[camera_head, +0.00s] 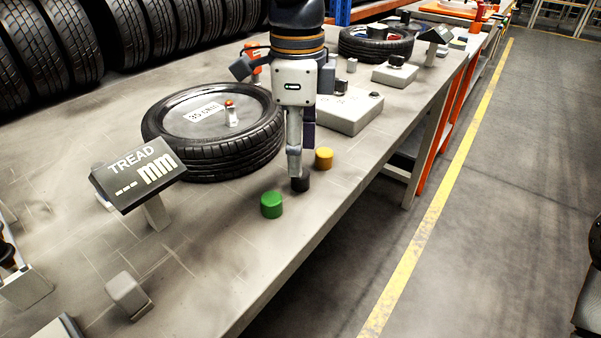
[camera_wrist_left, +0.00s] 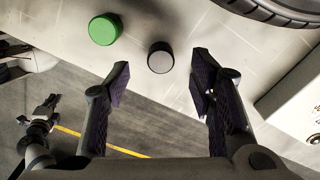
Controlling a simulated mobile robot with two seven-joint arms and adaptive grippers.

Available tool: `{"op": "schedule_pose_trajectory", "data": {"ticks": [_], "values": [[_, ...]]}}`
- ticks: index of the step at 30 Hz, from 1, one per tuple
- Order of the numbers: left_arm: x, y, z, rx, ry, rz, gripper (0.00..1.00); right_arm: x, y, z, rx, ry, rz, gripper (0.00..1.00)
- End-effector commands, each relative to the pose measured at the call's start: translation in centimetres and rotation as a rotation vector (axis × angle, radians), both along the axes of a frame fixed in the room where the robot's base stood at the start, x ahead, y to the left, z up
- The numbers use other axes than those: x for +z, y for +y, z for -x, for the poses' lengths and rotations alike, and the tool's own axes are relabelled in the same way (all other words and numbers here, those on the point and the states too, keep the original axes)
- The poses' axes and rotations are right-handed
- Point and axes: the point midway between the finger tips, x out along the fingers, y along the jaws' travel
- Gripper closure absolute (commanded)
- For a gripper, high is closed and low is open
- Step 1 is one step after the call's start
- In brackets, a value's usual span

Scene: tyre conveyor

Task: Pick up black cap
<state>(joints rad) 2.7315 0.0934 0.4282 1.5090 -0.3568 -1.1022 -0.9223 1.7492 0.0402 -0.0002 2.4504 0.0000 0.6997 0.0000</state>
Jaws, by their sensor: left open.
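The black cap (camera_head: 300,183) stands upright on the table between a green cap and a yellow cap. In the left wrist view the black cap (camera_wrist_left: 160,57) sits between and beyond the spread fingertips of the left gripper (camera_wrist_left: 160,82), untouched. The gripper is open and empty. An arm with what appears to be my right gripper (camera_wrist_left: 45,105) shows small at the left of the wrist view; its jaws are unclear.
The green cap (camera_head: 271,205) and yellow cap (camera_head: 324,158) stand close to either side. A tyre (camera_head: 215,130) lies behind, left of the arm. A TREAD display (camera_head: 138,173) stands at left, a grey box (camera_head: 350,113) at back right. The table's front edge is near.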

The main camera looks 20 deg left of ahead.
Motion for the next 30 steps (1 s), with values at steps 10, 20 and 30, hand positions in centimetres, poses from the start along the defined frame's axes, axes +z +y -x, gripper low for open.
{"op": "schedule_pose_trajectory", "data": {"ticks": [10, 20, 30], "values": [[-4.8, -0.3, 0.0, -0.001, 0.0, -0.001, 0.5, -0.1, 0.0, 0.0, 0.0, 0.001, 0.0, 1.0], [-4.7, -0.3, 0.0, -0.001, -0.001, -0.001, 0.9, -0.1, 0.0, 0.0, 0.0, 0.001, 0.0, 1.0], [-4.7, -0.3, 0.0, -0.001, -0.001, -0.001, 0.9, -0.1, 0.0, 0.0, 0.0, 0.001, 0.0, 1.0]]}}
